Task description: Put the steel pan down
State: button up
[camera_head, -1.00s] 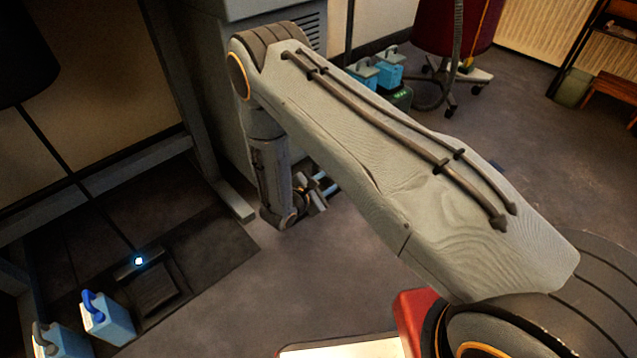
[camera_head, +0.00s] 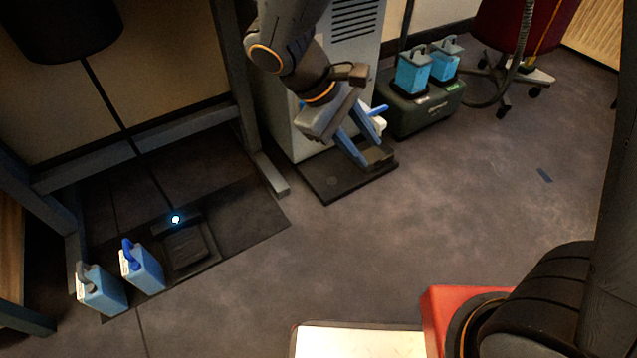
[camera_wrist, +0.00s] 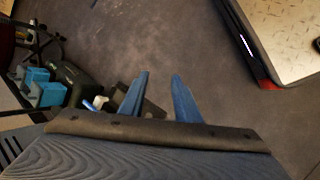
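I cannot make out a steel pan in either view. My gripper (camera_head: 374,150) hangs at the upper middle of the head view, in front of a grey cabinet and over a low black platform (camera_head: 318,184). In the wrist view its two blue fingers (camera_wrist: 161,78) stand apart, with only floor seen between them. It is open and holds nothing that I can see. A small white and blue item (camera_head: 380,119) shows just behind the fingers, partly hidden; it also shows in the wrist view (camera_wrist: 97,103).
Two light-blue jugs (camera_head: 412,72) stand on a dark green case (camera_head: 424,106) right of the cabinet (camera_head: 352,48). Two more jugs (camera_head: 142,266) stand at lower left by a metal frame. A wheeled red chair (camera_head: 520,30) is at upper right. The middle floor is clear.

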jog(key=s+a+r+m+y, duration=0.1)
jog(key=s+a+r+y, duration=0.1)
jog(key=s, duration=0.3)
jog(key=s+a+r+m+y, duration=0.1)
jog(key=s+a+r+y, duration=0.2)
jog(key=s, duration=0.3)
jog(key=s+a+r+g+y, duration=0.1)
jog(key=s+a+r+y, duration=0.1)
jog(key=s, duration=0.4)
jog(key=shift+s+a+r+m+y, duration=0.15)
jog(key=shift+s+r+m+y, duration=0.2)
jog(key=shift+r, duration=0.45)
jog(key=shift+w+r, duration=0.1)
jog(key=shift+w, duration=0.05)
jog(key=shift+r+m+p, duration=0.45)
jog(key=shift+r+p, duration=1.15)
jog(key=shift+r+p, duration=0.4)
jog(key=d+r+m+p, duration=0.3)
jog(key=d+r+p, duration=0.7)
jog(key=r+p, duration=0.4)
jog(key=d+r+m+h+p, duration=0.1)
jog(key=d+r+m+p, duration=0.3)
jog(key=d+r+p, duration=0.7)
notch_tip(320, 180, up, 4)
jog(key=p, duration=1.3)
